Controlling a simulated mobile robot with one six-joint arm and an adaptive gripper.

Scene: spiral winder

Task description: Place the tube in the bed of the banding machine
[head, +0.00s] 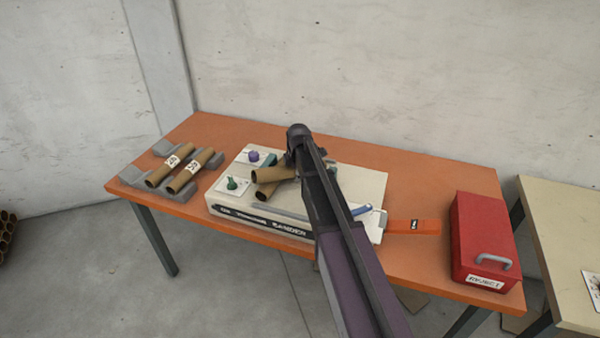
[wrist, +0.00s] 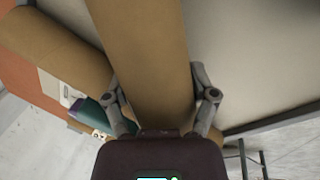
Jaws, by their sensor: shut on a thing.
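The banding machine (head: 350,187) is a low cream box with a dark "BANDER" label along its front, standing on the orange table. My gripper (wrist: 158,100) is shut on a brown cardboard tube (wrist: 145,50), with one finger on each side of it. A second brown tube (wrist: 50,50) lies beside the held one, to the left in the wrist view. In the head view two tube ends show over the machine's left part, an upper tube (head: 270,174) and a lower tube (head: 270,190). My arm hides the fingers and much of the machine's bed there.
Two labelled tubes (head: 188,170) rest on grey cradles (head: 134,177) at the table's left. A green knob (head: 232,183) and a purple knob (head: 253,156) stand up from the machine.

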